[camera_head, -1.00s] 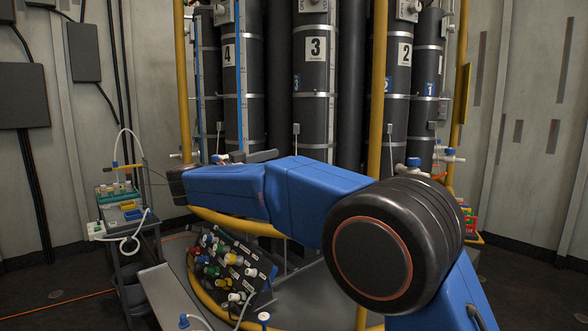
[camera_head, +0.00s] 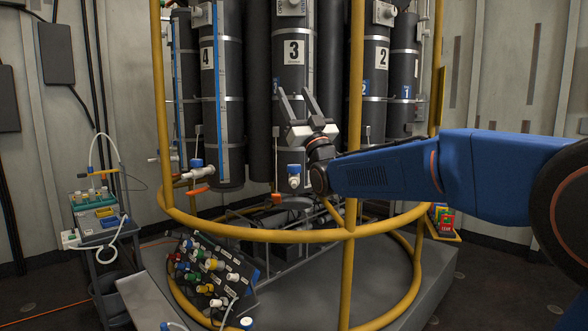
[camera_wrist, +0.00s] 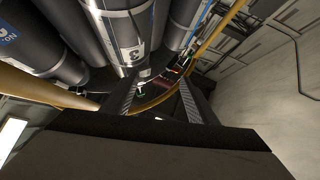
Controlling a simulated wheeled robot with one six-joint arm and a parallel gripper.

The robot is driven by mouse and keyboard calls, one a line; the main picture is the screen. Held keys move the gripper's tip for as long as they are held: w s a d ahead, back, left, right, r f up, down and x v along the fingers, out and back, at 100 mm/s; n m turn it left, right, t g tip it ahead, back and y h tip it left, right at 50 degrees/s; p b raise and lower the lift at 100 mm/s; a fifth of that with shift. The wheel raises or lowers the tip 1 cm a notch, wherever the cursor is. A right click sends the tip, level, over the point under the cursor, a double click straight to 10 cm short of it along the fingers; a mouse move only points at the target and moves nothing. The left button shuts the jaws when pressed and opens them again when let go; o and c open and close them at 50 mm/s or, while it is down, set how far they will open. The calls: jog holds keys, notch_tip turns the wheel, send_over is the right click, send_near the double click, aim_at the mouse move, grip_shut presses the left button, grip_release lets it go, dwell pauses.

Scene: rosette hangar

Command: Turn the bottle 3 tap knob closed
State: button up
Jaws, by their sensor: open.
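Bottle 3 (camera_head: 293,75) is a dark grey cylinder with a white "3" label, standing at the middle of the rosette in the head view. Its tap (camera_head: 293,182) hangs below it, with a white body and a blue knob (camera_head: 293,169) on top. My gripper (camera_head: 298,96) is open and empty, fingers pointing up in front of the bottle's lower body, above the tap and slightly right of it. In the wrist view, my gripper (camera_wrist: 157,84) frames a gap with small, unclear fittings beyond. A labelled bottle (camera_wrist: 122,28) lies up and left there; the blue knob cannot be made out.
A yellow rail (camera_head: 262,236) rings the bottles, with upright posts (camera_head: 356,110) close to my arm. Bottle 4 (camera_head: 207,85) and its tap (camera_head: 197,176) are to the left, bottle 2 (camera_head: 377,85) to the right. A tilted sampler rack (camera_head: 215,270) sits below.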

jog(key=s+d+f+n+g+y, duration=0.1)
jog(key=s+d+f+n+g, duration=0.2)
jog(key=f+g, duration=0.55)
jog(key=m+g+h, duration=0.1)
jog(key=m+h, duration=0.1)
jog(key=h, duration=0.2)
send_near(299, 168)
jog(key=x, duration=1.2)
jog(key=shift+a, duration=0.15)
jog(key=shift+c, duration=0.6)
jog(key=c, duration=0.9)
